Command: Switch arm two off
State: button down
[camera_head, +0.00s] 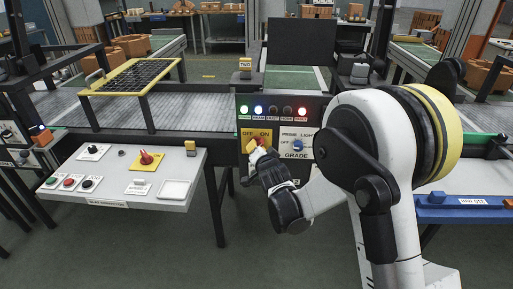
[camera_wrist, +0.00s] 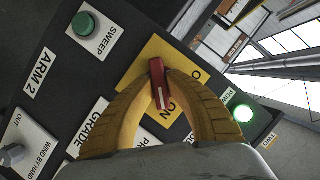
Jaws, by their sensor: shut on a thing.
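The switch on the arm two panel is a red knob (camera_wrist: 157,72) with a white line, on a yellow plate (camera_wrist: 135,75) marked OFF and ON. In the wrist view the line's end lies nearer the ON lettering. My gripper (camera_wrist: 161,82) has its yellow fingers closed on the knob from both sides. In the head view my gripper (camera_head: 256,150) reaches the yellow plate (camera_head: 264,134) on the dark panel (camera_head: 318,104); its fingers hide most of the knob there. A green lamp (camera_wrist: 243,113) beside the plate is lit.
A blue GRADE knob (camera_head: 297,145) sits right of the switch. A lamp row above includes a lit red lamp (camera_head: 302,110). A green SWEEP button (camera_wrist: 84,24) and a grey knob (camera_wrist: 12,154) are near. A separate white console (camera_head: 112,176) stands left.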

jog(key=n+h+p, duration=0.1)
jog(key=n+h, duration=0.1)
jog(key=n, duration=0.1)
jog(key=shift+a+r+g, duration=0.1)
jog(key=shift+g, duration=0.2)
jog(key=n+h, duration=0.2)
jog(key=n, duration=0.1)
jog(key=shift+a, duration=0.1)
jog(key=n+h, duration=0.2)
jog(key=n, duration=0.1)
jog(key=shift+h, duration=0.3)
jog(key=shift+n+h+b, duration=0.6)
jog(key=shift+n+h, duration=0.2)
jog(key=shift+n, duration=0.6)
jog(key=c, duration=1.4)
grip_release()
